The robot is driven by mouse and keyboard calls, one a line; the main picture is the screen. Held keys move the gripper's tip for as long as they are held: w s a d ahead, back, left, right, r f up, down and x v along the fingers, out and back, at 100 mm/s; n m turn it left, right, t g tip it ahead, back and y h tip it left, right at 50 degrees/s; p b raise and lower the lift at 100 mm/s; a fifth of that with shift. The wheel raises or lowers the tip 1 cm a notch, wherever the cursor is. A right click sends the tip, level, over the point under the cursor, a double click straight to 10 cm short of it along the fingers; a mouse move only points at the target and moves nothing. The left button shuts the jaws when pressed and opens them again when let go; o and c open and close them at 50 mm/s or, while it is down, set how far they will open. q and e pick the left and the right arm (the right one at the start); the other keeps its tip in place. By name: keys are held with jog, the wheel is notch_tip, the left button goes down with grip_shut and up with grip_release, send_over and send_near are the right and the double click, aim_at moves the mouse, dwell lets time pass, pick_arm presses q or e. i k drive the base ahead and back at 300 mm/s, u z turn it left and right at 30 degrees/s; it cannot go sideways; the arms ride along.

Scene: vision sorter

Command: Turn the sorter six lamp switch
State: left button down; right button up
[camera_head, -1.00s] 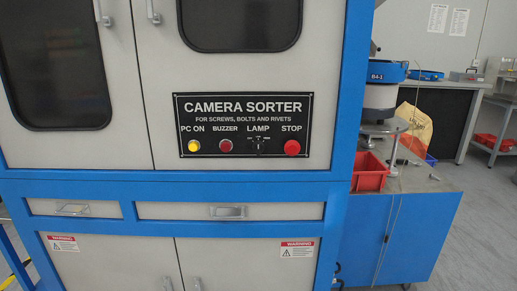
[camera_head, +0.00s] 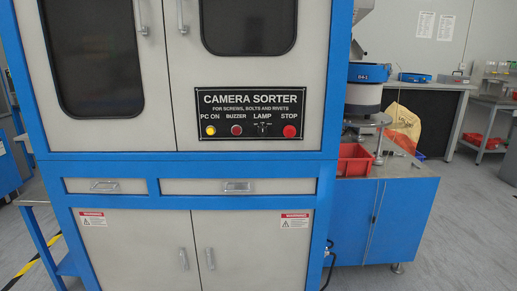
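The lamp switch (camera_head: 263,128) is a small dark rotary knob under the word LAMP on the black control panel (camera_head: 249,101) of the camera sorter. Its knob looks roughly upright, but it is too small to read its setting surely. On the same panel are the yellow PC ON button (camera_head: 211,130), the red buzzer button (camera_head: 236,130) and the red stop button (camera_head: 289,131). The panel sits on the grey door of the blue-framed sorter cabinet (camera_head: 240,169). Neither of my grippers is in view.
A blue side cabinet (camera_head: 375,222) with a red bin (camera_head: 355,160) and a feeder bowl (camera_head: 363,93) stands right of the sorter. A low blue frame (camera_head: 47,245) stands at left. Grey floor (camera_head: 445,245) is open at right.

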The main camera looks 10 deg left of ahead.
aim_at(263, 130)
jog(key=z, duration=0.35)
jog(key=k, duration=0.35)
jog(key=u, duration=1.35)
jog(key=i, duration=0.95)
jog(key=z, duration=0.15)
